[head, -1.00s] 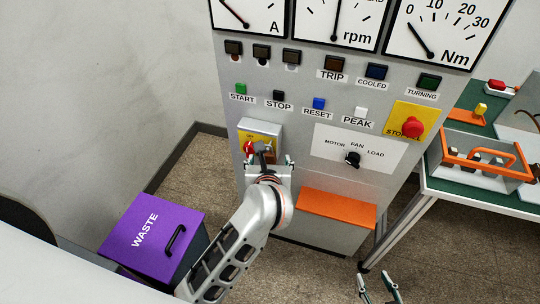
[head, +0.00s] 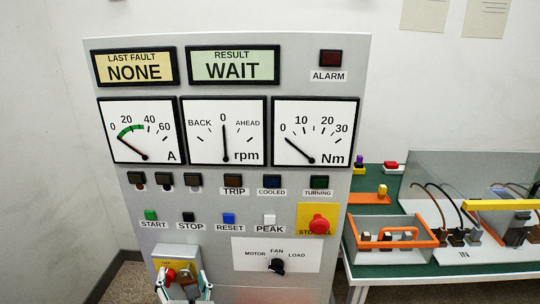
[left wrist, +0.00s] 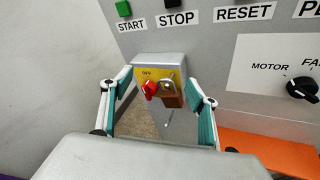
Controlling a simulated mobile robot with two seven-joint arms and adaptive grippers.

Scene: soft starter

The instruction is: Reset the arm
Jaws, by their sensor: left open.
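The grey control panel (head: 105,195) fills the middle of the head view. Low on its left is a grey switch box with a yellow plate (head: 187,265) marked OFF, and a red rotary handle (head: 170,276). My left gripper (head: 184,289) is at that box, at the bottom edge of the head view. In the left wrist view my left gripper (left wrist: 158,104) is open, its fingers on either side of the box. The red handle (left wrist: 150,89) and a brown padlock-like piece (left wrist: 172,98) sit between the fingers, with nothing visibly gripped. My right gripper is out of view.
Above the box are the START (head: 150,215), STOP (head: 188,217) and RESET (head: 229,218) buttons. A red stop button (head: 319,224) and a black selector (head: 277,266) are to the right. The result display (head: 233,64) reads WAIT.

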